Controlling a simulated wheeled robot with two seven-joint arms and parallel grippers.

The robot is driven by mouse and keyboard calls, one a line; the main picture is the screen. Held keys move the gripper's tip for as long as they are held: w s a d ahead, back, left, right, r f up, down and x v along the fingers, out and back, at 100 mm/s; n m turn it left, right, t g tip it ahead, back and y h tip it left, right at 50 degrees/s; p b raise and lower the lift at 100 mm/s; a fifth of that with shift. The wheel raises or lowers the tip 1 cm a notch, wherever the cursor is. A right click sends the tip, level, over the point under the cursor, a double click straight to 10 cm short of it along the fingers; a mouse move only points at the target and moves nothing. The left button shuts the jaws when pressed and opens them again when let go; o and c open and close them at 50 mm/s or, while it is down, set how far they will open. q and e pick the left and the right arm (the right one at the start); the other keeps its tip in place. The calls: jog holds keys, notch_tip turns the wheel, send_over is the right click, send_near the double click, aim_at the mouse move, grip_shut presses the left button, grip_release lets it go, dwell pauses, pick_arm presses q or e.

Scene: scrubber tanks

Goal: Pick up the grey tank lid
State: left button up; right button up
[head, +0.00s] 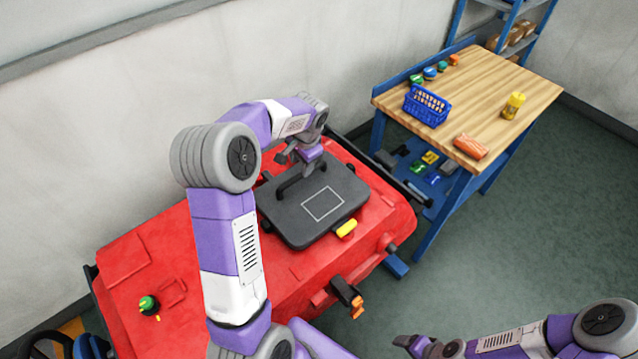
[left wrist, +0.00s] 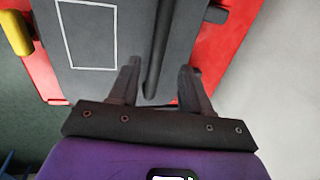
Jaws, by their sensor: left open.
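The grey tank lid (head: 345,190) lies flat on the red scrubber machine (head: 150,255). It has a dark bar handle (head: 300,181) and a pale outlined rectangle on top. My left gripper (head: 297,163) is over the lid at the handle. In the left wrist view the open fingers (left wrist: 160,78) stand on either side of the handle (left wrist: 157,45), with the lid (left wrist: 95,85) beneath. I cannot tell whether the fingers touch the handle. My right gripper (head: 405,343) is low at the bottom, away from the lid; its opening is unclear.
A yellow latch (head: 346,228) sits at the lid's front edge. A wooden-topped workbench (head: 480,90) with a blue basket (head: 427,106), an orange item (head: 470,147) and a yellow bottle (head: 513,105) stands at right. A wall runs behind the machine. Open floor lies at right.

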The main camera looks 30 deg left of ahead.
aim_at(301, 173)
pick_arm(q)
jog(key=shift+s+a+f, duration=0.15)
jog(key=shift+a+f, duration=0.05)
jog(key=shift+f, duration=0.8)
jog(key=f, duration=0.3)
jog(key=f+b, duration=0.1)
jog(key=f, duration=0.1)
jog(key=shift+w+a, duration=0.3)
jog(key=shift+w, duration=0.05)
jog(key=shift+r, duration=0.1)
grip_shut()
